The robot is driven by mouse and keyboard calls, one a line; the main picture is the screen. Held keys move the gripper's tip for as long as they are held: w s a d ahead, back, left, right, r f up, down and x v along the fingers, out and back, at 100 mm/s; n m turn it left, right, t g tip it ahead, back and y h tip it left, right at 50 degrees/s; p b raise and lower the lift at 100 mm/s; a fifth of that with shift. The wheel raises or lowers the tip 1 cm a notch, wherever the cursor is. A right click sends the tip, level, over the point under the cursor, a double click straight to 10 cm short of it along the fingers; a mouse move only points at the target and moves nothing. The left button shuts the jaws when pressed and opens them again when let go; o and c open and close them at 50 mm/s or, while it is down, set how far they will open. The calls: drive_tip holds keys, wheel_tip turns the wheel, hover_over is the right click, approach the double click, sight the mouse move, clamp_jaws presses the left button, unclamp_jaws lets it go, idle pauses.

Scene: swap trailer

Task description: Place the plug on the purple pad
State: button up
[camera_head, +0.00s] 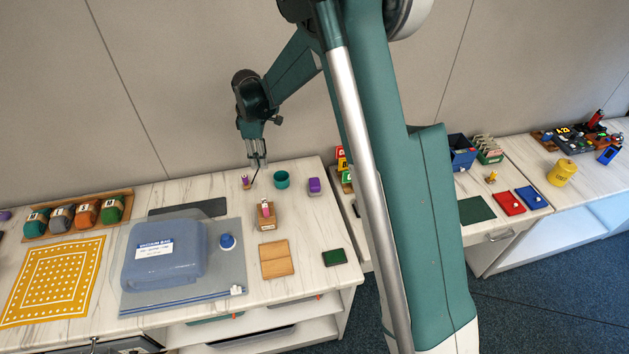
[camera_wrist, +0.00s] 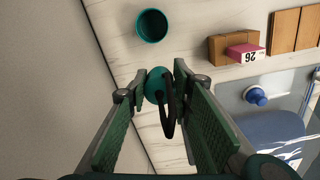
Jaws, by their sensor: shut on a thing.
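My gripper (camera_head: 257,165) points down over the back of the white marbled table. In the wrist view my gripper (camera_wrist: 160,85) has its green pads closed around a rounded teal piece (camera_wrist: 157,78) with a black loop (camera_wrist: 168,115). This looks like the plug, though the pads hide part of it. A small purple piece (camera_head: 246,181) shows just left of my fingertips in the head view; I cannot tell whether it is held. A purple block-like thing (camera_head: 314,185) stands near the table's right end. I cannot identify a flat purple pad for sure.
A teal cup (camera_head: 281,179) stands right of my gripper. A brown block with a pink piece (camera_head: 266,214) is in front. A blue-lidded case (camera_head: 164,252) lies on a grey mat (camera_head: 233,268). A wooden pad (camera_head: 276,259) and a green pad (camera_head: 334,258) lie near the front edge.

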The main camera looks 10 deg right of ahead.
drive_tip(key=s+d+r+p, duration=0.1)
drive_tip(key=s+d, duration=0.2)
drive_tip(key=d, duration=0.6)
drive_tip(key=s+d+r+n+p, duration=0.1)
drive_tip(key=s+d, duration=0.2)
drive_tip(key=d, duration=0.7)
drive_tip(key=shift+r, duration=0.25)
hover_over(315, 182)
drive_tip(key=shift+f, duration=3.15)
drive_tip(key=shift+f, duration=0.1)
drive_tip(key=shift+f+p, duration=0.35)
drive_tip(key=shift+f, duration=1.4)
drive_tip(key=shift+f, duration=0.15)
drive_tip(key=o, duration=0.9)
drive_tip(key=shift+c, duration=0.2)
